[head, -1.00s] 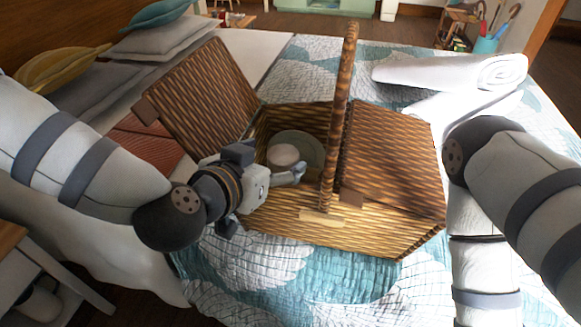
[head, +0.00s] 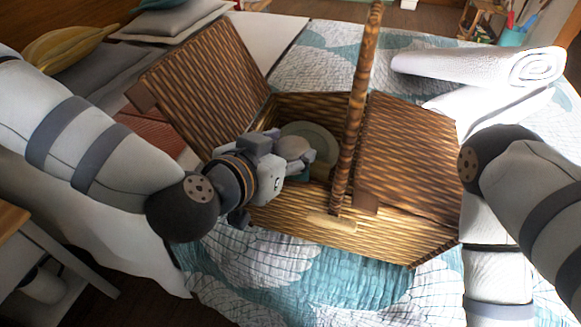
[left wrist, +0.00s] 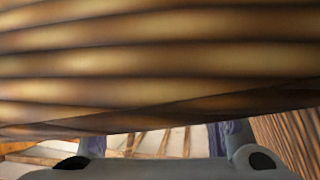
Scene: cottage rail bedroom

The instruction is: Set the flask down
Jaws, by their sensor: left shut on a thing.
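The left gripper (head: 305,160) is at the open left half of the wicker basket (head: 300,210), just inside its near rim. It is shut on what looks like the flask (head: 293,147): a round, pale grey top shows between the fingers, with a bit of teal below. The rest of the flask is hidden by the gripper and basket wall, so I cannot tell whether it touches the basket floor. A pale green plate (head: 318,138) is behind it in the basket. In the left wrist view, wicker (left wrist: 160,70) fills the upper part. My right gripper is out of view.
The basket's left lid (head: 205,85) stands open; its right lid (head: 410,170) is shut. The tall handle (head: 357,110) rises just right of the gripper. A rolled white towel (head: 470,65) lies behind right. The quilt (head: 290,275) in front is clear.

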